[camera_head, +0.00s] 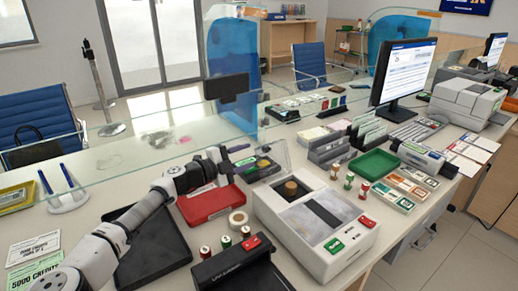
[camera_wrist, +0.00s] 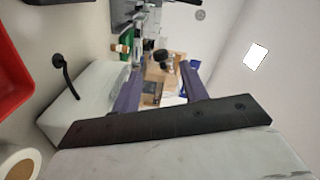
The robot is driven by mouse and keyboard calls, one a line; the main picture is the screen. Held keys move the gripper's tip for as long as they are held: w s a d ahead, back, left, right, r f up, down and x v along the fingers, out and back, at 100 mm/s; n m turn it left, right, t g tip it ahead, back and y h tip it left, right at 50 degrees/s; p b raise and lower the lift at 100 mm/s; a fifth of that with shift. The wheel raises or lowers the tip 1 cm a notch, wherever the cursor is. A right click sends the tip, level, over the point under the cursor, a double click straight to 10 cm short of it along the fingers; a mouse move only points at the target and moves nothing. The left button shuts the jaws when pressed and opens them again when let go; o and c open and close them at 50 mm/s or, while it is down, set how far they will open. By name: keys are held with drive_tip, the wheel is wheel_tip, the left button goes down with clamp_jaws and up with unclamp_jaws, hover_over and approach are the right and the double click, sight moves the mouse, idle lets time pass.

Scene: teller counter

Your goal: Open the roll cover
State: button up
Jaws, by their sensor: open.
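A white desktop machine (camera_head: 315,230) sits on the counter in the middle of the head view, with green and red labels at its front. A dark strip runs across its top, and a round brown piece (camera_head: 290,188) shows in its rear part. A grey panel (camera_head: 274,150) stands raised at its rear left. I cannot tell for certain which part is the roll cover. My gripper (camera_head: 242,157) is open and empty, left of the raised panel and above the counter. Its two purple fingers also show in the wrist view (camera_wrist: 160,75), apart, with nothing seen between them up close.
A red tray (camera_head: 203,205) and a black tray (camera_head: 150,250) lie under and beside my arm. A paper roll (camera_head: 238,221) and small coloured-top cylinders stand left of the machine. A glass screen runs behind. A monitor (camera_head: 403,72) and green tray (camera_head: 374,165) stand to the right.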

sight(259, 151)
drive_tip(key=p+x, duration=0.1)
drive_tip(key=x, duration=0.4)
drive_tip(key=shift+w+d, duration=0.25)
drive_tip(key=shift+d, duration=0.05)
clamp_jaws()
